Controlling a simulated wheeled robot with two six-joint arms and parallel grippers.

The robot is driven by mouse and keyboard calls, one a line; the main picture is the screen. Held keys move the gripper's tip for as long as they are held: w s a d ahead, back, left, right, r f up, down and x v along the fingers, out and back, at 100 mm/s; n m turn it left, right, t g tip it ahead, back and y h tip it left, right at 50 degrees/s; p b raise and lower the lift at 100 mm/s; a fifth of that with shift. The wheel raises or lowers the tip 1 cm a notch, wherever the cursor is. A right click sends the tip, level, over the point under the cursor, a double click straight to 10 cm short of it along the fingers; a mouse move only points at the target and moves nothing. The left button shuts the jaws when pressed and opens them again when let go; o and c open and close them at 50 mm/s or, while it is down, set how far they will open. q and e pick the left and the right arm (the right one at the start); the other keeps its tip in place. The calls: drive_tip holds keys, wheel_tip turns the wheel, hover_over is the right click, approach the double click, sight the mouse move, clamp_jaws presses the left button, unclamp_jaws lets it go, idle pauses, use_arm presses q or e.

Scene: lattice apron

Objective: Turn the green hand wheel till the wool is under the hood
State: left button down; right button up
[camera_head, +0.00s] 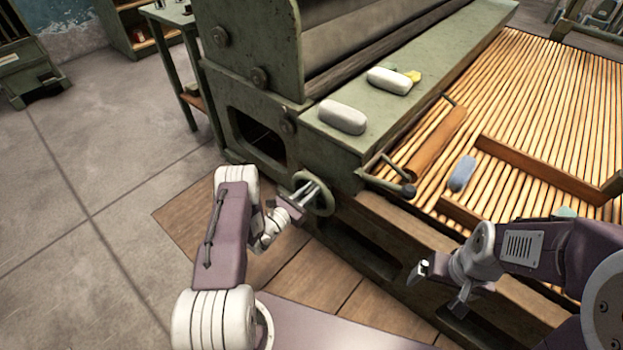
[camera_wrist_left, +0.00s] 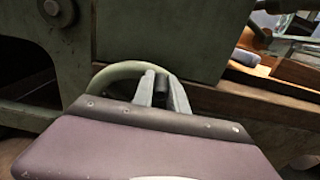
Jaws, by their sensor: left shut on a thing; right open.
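The green hand wheel (camera_head: 327,205) is mounted on the side of the green machine; its curved rim also shows in the left wrist view (camera_wrist_left: 112,73). My left gripper (camera_head: 309,193) is shut on the wheel, with a dark knob (camera_wrist_left: 160,86) between its fingers. My right gripper (camera_head: 438,285) is open and empty in front of the wooden frame. A blue-grey bundle (camera_head: 462,173), perhaps the wool, lies on the slatted lattice (camera_head: 540,85).
A brown roller (camera_head: 436,143) crosses the lattice near wooden rails (camera_head: 535,168).

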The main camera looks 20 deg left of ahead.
sight(326, 196)
use_arm(q)
drive_tip(key=shift+s+d+f, duration=0.2)
drive_tip(key=shift+s+d, duration=0.05)
drive_tip(key=shift+d, duration=0.25)
drive_tip(key=shift+s+d+f+b, duration=0.2)
drive_tip(key=shift+s+d+f, duration=0.1)
drive_tip(key=shift+d+f, duration=0.35)
drive_tip(key=shift+s+d+f+b, duration=0.25)
drive_tip(key=shift+d+f, duration=0.2)
drive_tip(key=shift+d, duration=0.35)
drive_tip(key=shift+f, duration=0.1)
